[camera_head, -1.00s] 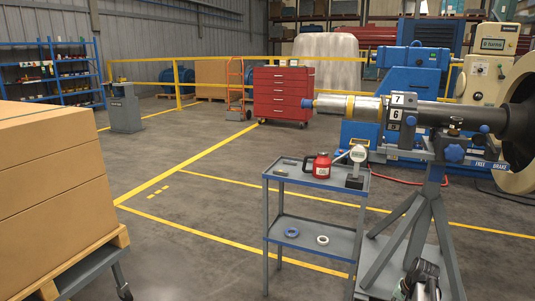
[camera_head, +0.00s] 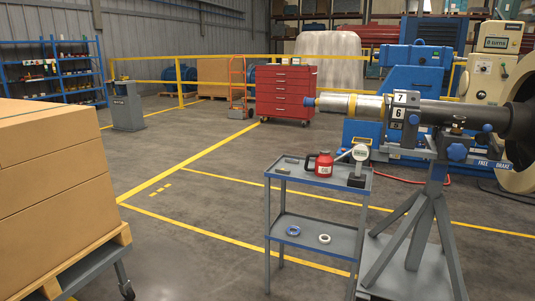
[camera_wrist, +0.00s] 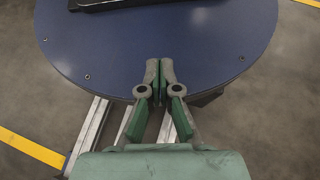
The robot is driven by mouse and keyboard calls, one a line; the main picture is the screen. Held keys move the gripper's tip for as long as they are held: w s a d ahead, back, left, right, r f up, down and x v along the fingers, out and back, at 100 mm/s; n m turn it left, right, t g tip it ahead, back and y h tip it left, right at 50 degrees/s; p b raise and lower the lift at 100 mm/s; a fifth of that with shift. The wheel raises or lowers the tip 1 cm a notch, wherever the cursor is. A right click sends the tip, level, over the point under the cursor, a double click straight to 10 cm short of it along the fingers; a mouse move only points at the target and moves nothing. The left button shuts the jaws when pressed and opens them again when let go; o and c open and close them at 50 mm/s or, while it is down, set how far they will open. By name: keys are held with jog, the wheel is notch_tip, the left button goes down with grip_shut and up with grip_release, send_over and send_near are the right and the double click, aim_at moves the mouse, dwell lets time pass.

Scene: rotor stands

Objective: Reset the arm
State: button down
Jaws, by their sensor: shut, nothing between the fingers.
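My gripper (camera_wrist: 160,85) shows in the wrist view. Its green-padded fingers are shut together with nothing between them. Below the fingers in the picture is a round dark blue plate (camera_wrist: 110,45) with small screws near its rim. The fingertips overlap the plate's near edge in the picture; I cannot tell how far above it they are. My gripper and arm are not visible in the head view.
A grey rotor stand (camera_head: 419,225) holds a dark shaft at right. A blue-grey cart (camera_head: 278,178) beside it carries a red oil can (camera_head: 324,165) and a dial gauge (camera_head: 358,163). Stacked boxes (camera_head: 60,180) stand at left.

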notch_tip(320, 180, up, 16)
jog(key=a+n+t+h+p, duration=0.1)
jog(key=t+p, duration=0.4)
jog(key=p, duration=2.2)
jog(key=shift+w+f+p, duration=0.25)
jog(key=shift+w+p, duration=0.05)
jog(key=shift+w, duration=0.1)
